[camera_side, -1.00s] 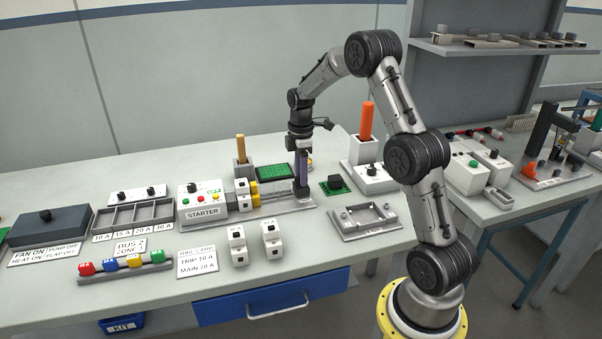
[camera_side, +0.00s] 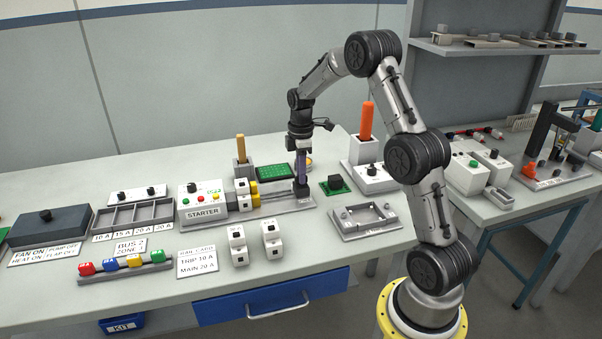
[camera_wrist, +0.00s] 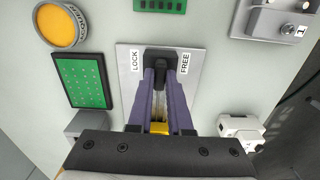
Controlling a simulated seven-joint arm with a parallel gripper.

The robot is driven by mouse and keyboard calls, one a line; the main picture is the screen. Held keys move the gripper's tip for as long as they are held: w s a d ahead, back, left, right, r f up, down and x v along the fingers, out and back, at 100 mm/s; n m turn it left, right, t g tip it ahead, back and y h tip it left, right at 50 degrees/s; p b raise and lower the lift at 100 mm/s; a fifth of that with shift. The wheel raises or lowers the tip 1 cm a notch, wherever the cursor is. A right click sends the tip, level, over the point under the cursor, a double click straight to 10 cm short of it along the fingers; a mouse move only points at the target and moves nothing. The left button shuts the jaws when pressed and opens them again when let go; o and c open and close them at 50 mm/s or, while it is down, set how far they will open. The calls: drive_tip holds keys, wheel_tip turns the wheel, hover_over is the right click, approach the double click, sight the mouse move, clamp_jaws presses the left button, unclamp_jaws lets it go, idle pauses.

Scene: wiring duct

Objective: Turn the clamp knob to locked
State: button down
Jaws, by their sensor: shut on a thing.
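The black clamp knob (camera_wrist: 161,59) sits at the end of a grey base plate (camera_wrist: 127,73), between a LOCK label (camera_wrist: 135,61) on the left and a FREE label (camera_wrist: 185,62) on the right in the wrist view. My gripper (camera_wrist: 160,72) has its two purple fingers shut on the knob. In the side view my gripper (camera_side: 301,180) points straight down at the right end of the rail plate (camera_side: 275,207), and the knob (camera_side: 301,192) shows dark below it. The fingers cover part of the knob, so I cannot tell which label it points to.
Left of the knob on the rail are a yellow part (camera_side: 254,187) and the STARTER box (camera_side: 201,204). A green board (camera_side: 275,172) lies behind. A small green board with a black block (camera_side: 335,184) is close on the right. Two white modules (camera_side: 237,245) stand in front.

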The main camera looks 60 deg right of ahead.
drive_tip(key=m, duration=0.8)
drive_tip(key=shift+m, duration=0.4)
drive_tip(key=m, duration=0.4)
drive_tip(key=shift+m, duration=2.3)
drive_tip(key=c, duration=0.8)
unclamp_jaws()
drive_tip(key=shift+c, duration=0.2)
wheel_tip(320, 180, up, 14)
